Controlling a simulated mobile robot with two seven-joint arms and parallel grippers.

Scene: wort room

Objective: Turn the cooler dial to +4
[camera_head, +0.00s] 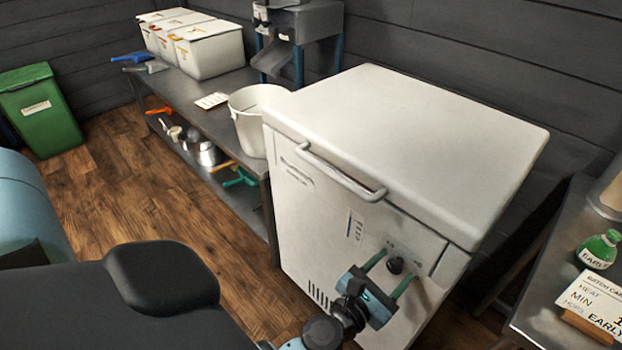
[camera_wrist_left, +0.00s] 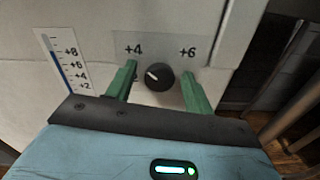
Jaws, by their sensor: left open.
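The white chest cooler (camera_head: 400,140) stands at the centre right in the head view. Its black dial (camera_head: 395,265) is on the upper front, below the lid. In the left wrist view the dial (camera_wrist_left: 160,77) has a white pointer mark aimed left and slightly up, below the +4 label (camera_wrist_left: 133,50). The +6 label (camera_wrist_left: 187,52) is at upper right. My left gripper (camera_head: 388,273) is open, its green fingers on either side of the dial, with visible gaps in the wrist view (camera_wrist_left: 160,80). My right gripper is not in view.
A thermometer scale (camera_wrist_left: 65,65) is left of the dial. A steel bench (camera_head: 195,95) with a white bucket (camera_head: 250,110) adjoins the cooler's left. At right, another table (camera_head: 540,310) holds a green-topped bottle (camera_head: 598,250) and a batch card (camera_head: 595,300). Wooden floor (camera_head: 130,200) is open at left.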

